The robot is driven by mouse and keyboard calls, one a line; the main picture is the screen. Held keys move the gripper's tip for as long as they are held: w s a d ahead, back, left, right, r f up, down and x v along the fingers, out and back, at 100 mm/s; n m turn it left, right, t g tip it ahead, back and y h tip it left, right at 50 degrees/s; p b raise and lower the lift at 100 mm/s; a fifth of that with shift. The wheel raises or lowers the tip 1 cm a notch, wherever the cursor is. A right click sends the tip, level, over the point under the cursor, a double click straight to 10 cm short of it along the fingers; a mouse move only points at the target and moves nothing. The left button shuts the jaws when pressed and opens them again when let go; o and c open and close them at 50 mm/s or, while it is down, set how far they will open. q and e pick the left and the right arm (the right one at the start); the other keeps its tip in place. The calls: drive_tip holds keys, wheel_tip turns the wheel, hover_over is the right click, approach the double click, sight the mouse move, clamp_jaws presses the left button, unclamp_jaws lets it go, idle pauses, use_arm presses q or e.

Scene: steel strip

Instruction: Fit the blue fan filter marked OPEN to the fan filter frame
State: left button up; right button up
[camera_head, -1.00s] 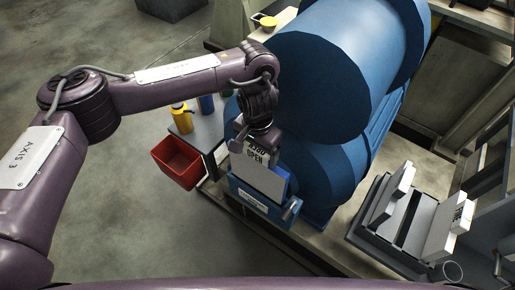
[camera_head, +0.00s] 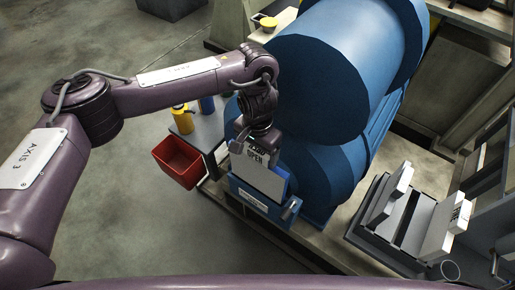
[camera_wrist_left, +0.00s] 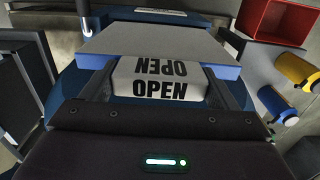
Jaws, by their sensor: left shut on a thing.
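My left gripper (camera_head: 252,146) is shut on the white block marked OPEN at the top of the fan filter (camera_head: 262,178). The filter is a light grey panel with a blue edge, held roughly upright. In the left wrist view the filter (camera_wrist_left: 150,45) lies across the fingers, and the word OPEN shows on the block between them. The blue fan filter frame (camera_head: 262,205) stands directly below, with a white label and a handle at its right end. The filter's lower edge is hidden at the frame, so I cannot tell how deep it sits. My right gripper is not in view.
Large blue round housings (camera_head: 320,75) stand close behind the filter. A red bin (camera_head: 178,165) and a yellow bottle (camera_head: 181,118) are to the left. A grey rack with white-faced panels (camera_head: 400,225) stands at the right. The floor at lower left is clear.

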use_arm(q)
drive_tip(key=shift+f+b, duration=0.35)
drive_tip(key=shift+f, duration=0.2)
drive_tip(key=o, duration=1.5)
drive_tip(key=shift+c, duration=0.2)
drive_tip(key=shift+r, duration=0.5)
wheel_tip(320, 180, up, 7)
drive_tip(key=shift+f, duration=0.1)
drive_tip(key=shift+s, duration=0.1)
